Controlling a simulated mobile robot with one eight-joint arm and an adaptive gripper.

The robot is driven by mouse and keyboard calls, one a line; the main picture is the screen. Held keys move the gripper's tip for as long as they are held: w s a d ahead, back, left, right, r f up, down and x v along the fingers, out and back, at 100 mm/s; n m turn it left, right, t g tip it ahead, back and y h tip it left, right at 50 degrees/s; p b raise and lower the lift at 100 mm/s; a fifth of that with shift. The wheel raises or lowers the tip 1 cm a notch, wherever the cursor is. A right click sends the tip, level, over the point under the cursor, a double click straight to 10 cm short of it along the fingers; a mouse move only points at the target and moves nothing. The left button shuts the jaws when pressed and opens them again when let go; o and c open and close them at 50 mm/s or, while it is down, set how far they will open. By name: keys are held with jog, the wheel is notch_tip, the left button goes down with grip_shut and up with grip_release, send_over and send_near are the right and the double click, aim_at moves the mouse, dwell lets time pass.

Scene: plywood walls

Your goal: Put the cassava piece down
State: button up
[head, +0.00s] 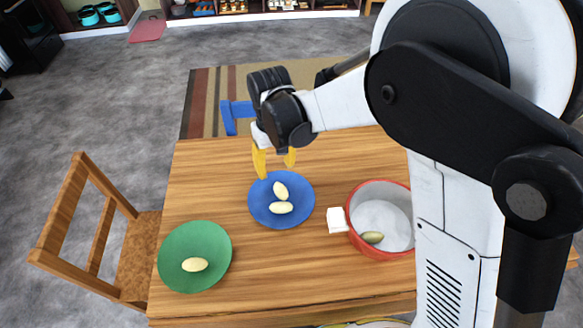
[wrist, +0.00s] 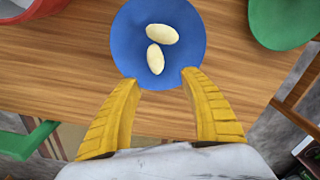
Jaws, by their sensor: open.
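Two pale cassava pieces lie on the blue plate (head: 262,212): an upper one (head: 280,190) and a lower one (head: 281,208), close together. In the wrist view they show as one piece (wrist: 162,34) and another (wrist: 155,59) on the blue plate (wrist: 130,50). My gripper (head: 274,163) is open and empty, above the far edge of the blue plate. In the wrist view its yellow fingers (wrist: 160,82) are spread wide at the plate's near edge, with both pieces beyond the tips. Another pale piece (head: 195,265) lies on the green plate (head: 205,240).
A red pot (head: 353,215) with a white handle stands right of the blue plate, with a darker piece (head: 373,237) inside. A wooden chair (head: 75,215) is at the table's left. The wooden table (head: 205,175) is bare at its far left.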

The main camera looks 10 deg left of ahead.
jog(key=s+d+r+m+t+y, duration=0.1)
jog(key=s+d+r+m+t, duration=0.15)
jog(key=d+r, duration=0.7)
jog(key=s+d+r+m+t, duration=0.25)
jog(key=d+r, duration=0.35)
jog(key=d, duration=0.6)
jog(key=s+d+r+m+t+h, duration=0.1)
jog(key=s+d+m+t, duration=0.1)
jog(key=s+d, duration=0.5)
jog(key=shift+s+d, duration=0.2)
jog(key=shift+d, duration=0.5)
